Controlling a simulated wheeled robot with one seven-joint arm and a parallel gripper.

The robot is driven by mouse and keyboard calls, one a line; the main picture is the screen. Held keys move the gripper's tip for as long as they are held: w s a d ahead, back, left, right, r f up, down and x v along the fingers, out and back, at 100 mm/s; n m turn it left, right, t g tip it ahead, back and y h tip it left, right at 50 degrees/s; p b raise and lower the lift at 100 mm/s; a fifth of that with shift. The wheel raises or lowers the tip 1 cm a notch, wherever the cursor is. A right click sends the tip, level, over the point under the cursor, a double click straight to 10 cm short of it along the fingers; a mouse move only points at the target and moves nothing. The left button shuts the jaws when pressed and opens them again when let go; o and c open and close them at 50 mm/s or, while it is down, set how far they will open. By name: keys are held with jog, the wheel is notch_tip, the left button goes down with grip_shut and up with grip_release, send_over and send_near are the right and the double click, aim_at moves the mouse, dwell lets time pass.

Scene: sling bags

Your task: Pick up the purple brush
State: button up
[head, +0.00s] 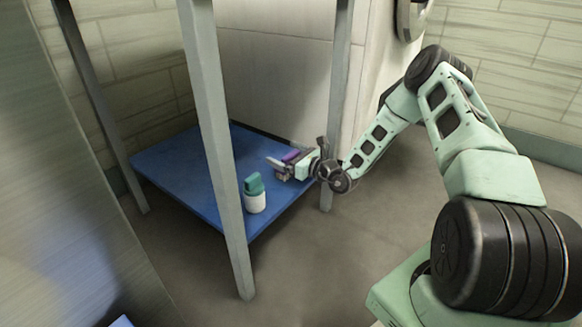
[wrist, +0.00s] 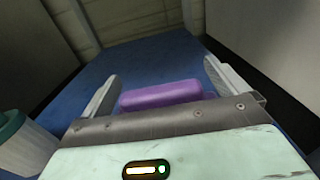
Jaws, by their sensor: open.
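The purple brush (wrist: 161,94) lies between the two open fingers of my gripper (wrist: 160,85) in the wrist view, close in front of the palm. Its lower edge is hidden behind the palm bar. In the head view the purple brush (head: 291,156) shows as a small purple patch on the blue shelf (head: 185,170), next to my gripper (head: 277,168). My gripper is open, reaching in low over the shelf from the right. I cannot tell whether either finger touches the brush.
A white bottle with a teal cap (head: 255,195) stands near the shelf's front edge; it also shows at the left of the wrist view (wrist: 25,145). Grey legs, including a front one (head: 222,150), frame the shelf. The shelf's left side is clear.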

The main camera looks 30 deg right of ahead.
jog(key=c, duration=1.1)
